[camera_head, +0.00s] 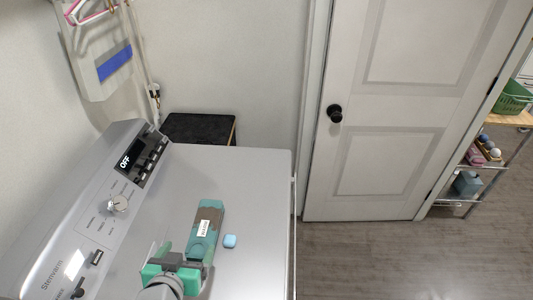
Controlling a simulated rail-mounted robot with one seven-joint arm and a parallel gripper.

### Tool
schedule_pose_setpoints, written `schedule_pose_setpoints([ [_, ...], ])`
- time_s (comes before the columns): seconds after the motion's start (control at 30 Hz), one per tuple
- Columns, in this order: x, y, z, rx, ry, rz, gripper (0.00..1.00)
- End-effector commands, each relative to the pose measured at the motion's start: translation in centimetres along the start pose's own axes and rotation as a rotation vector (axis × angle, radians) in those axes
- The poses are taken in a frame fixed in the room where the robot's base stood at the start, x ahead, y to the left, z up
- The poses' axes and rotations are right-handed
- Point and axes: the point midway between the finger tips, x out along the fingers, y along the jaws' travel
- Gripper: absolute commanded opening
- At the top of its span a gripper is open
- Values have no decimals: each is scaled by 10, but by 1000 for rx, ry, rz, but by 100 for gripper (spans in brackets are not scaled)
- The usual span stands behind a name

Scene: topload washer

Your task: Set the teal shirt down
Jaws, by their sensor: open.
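My gripper (174,262) is at the bottom of the head view, over the washer top. It shows grey and green parts and is open. An elongated teal and brown item (206,226) with a white label lies just beyond it on the washer top. I cannot tell whether this item is the teal shirt. No other cloth shape is clear, and my gripper hides part of the surface near it. The item and my gripper overlap in the picture; whether they touch is unclear.
The grey washer (262,190) has a control panel (118,205) at left, its display reading OFF. The washer top's far right is clear. A white door (390,140) and shelf rack (470,185) stand beyond.

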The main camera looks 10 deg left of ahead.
Motion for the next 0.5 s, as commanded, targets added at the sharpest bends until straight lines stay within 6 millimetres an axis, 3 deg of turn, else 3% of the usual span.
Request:
schedule_pose_setpoints([
  [0.07,-8,21,-44,37,82,-3,83],
  [0.17,-41,70,-136,87,282,-7,83],
  [0.2,-63,94,-174,99,378,-4,83],
  [0.27,-101,130,-224,102,524,11,83],
  [0.3,-130,151,-252,96,618,24,83],
  [0.4,-202,193,-302,62,827,65,83],
  [0.5,-260,218,-328,20,978,105,83],
])
